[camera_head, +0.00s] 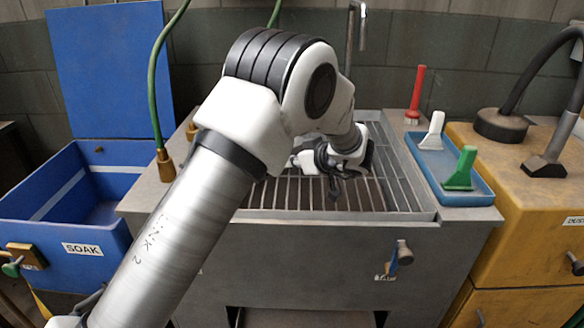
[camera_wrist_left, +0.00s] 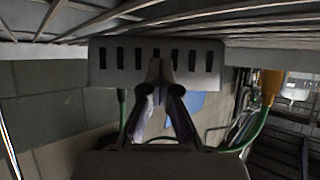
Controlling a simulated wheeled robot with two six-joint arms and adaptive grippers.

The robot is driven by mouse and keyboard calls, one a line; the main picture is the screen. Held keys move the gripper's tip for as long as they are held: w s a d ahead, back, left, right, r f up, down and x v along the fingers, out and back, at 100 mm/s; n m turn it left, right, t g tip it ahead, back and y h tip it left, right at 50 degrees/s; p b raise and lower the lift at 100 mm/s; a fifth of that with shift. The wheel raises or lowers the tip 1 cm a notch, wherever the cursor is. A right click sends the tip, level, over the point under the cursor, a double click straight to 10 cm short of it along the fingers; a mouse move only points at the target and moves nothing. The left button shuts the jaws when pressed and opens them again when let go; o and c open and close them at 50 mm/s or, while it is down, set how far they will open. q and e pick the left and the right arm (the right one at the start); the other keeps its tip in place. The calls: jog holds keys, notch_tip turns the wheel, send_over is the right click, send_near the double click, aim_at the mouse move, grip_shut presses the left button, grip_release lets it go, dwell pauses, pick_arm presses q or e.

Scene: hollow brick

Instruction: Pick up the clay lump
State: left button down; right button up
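My left gripper (camera_head: 334,188) is over the metal grate (camera_head: 400,185) of the grey sink bench, partly hidden by my own wrist. The picture there is turned, with the grate (camera_wrist_left: 200,18) along the top. I cannot make out a clay lump in either view; my arm covers part of the grate. My right gripper is not in view.
A blue bin (camera_head: 40,228) marked SOAK stands left. On the right are a blue tray (camera_head: 482,196) with a white and a green tool, a red-handled tool (camera_head: 416,92) and a yellow cabinet (camera_head: 530,215). A tap (camera_head: 350,40) rises behind the grate.

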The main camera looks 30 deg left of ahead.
pick_arm(q)
jog(key=c, duration=0.6)
grip_release()
jog(key=shift+o, duration=0.2)
